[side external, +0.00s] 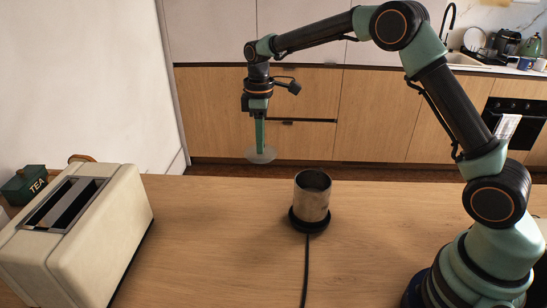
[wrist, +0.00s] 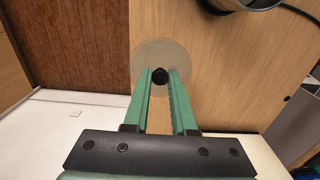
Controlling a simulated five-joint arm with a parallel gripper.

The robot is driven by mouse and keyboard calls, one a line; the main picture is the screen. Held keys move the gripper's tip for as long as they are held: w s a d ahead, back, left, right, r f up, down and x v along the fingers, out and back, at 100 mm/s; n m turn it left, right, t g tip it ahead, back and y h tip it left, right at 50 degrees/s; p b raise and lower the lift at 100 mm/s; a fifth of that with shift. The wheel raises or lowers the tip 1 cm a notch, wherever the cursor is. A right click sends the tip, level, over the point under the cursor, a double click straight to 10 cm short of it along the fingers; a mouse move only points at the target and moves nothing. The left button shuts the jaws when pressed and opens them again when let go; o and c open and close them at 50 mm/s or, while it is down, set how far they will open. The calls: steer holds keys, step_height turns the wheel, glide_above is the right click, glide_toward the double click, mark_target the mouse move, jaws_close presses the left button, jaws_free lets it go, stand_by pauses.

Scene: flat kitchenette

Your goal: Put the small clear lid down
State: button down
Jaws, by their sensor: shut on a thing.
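The small clear lid (side external: 262,156) is a round see-through disc that hangs at the tip of my gripper (side external: 260,149), seen against the lower cabinets. In the wrist view the lid (wrist: 150,57) has a black knob (wrist: 160,76), and my gripper (wrist: 160,78) is shut on that knob. The lid looks about level. In the wrist view it overlaps the edge of the wooden counter (wrist: 215,80); its height above the counter is hard to tell.
A metal cylinder (side external: 312,198) on a black base with a cord stands mid-counter (side external: 220,240). A cream toaster (side external: 90,235) and a green TEA tin (side external: 25,185) are at left. Bare wood lies between toaster and cylinder.

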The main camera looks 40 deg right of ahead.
step_height(320, 180, down, 13)
steer(key=shift+r, duration=0.2)
stand_by(0.3)
steer(key=shift+f, duration=0.15)
steer(key=c, duration=0.7)
jaws_free()
